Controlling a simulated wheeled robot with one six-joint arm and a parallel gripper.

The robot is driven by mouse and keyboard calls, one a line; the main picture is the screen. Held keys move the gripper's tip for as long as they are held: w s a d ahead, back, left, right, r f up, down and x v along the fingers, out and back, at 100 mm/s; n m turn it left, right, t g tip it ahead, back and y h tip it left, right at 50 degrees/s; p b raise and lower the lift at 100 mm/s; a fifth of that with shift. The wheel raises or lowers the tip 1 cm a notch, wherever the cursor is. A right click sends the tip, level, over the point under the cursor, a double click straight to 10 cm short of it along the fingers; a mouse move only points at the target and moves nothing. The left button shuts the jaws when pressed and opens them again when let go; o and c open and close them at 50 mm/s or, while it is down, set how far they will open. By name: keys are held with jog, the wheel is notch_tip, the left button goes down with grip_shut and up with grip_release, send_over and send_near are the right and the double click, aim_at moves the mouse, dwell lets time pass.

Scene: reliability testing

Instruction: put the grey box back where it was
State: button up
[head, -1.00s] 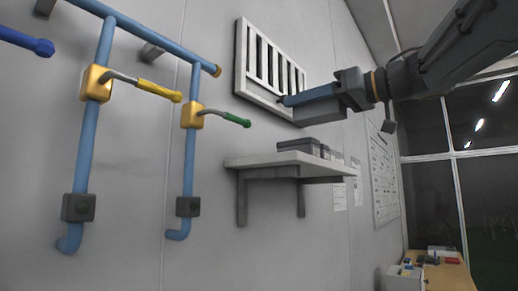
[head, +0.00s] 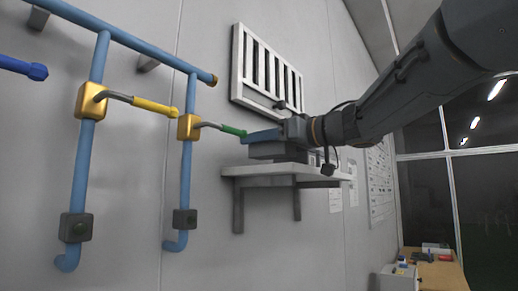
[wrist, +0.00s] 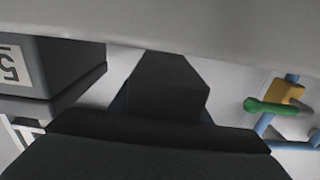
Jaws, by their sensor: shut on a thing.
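My gripper (head: 262,137), with blue fingers, is shut at the left end of the wall shelf in the head view. The grey box (head: 264,152) is just under the fingers, low over the shelf (head: 265,171); I cannot tell whether it touches the shelf. In the wrist view my dark gripper (wrist: 165,85) fills the middle and hides much of what it holds. A dark box with a white "5" label (wrist: 50,68) is at the left of that view.
A green-handled valve lever (head: 233,131) is very close to the fingertips in the head view; it also shows in the wrist view (wrist: 270,106). A yellow lever (head: 152,107) and blue pipes are left. A white vent grille (head: 240,70) is above the shelf.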

aim_at(277, 149)
jog(key=shift+w+a+f+p, duration=0.15)
jog(key=shift+f+p, duration=0.15)
jog(key=shift+f, duration=0.7)
jog(key=shift+f, duration=0.15)
jog(key=o, duration=1.5)
jog(key=b+v, duration=0.2)
jog(key=v, duration=0.9)
jog(key=shift+s+d+b, duration=0.25)
jog(key=shift+b, duration=0.1)
jog(key=shift+s+d, duration=0.15)
jog(key=shift+s, duration=0.05)
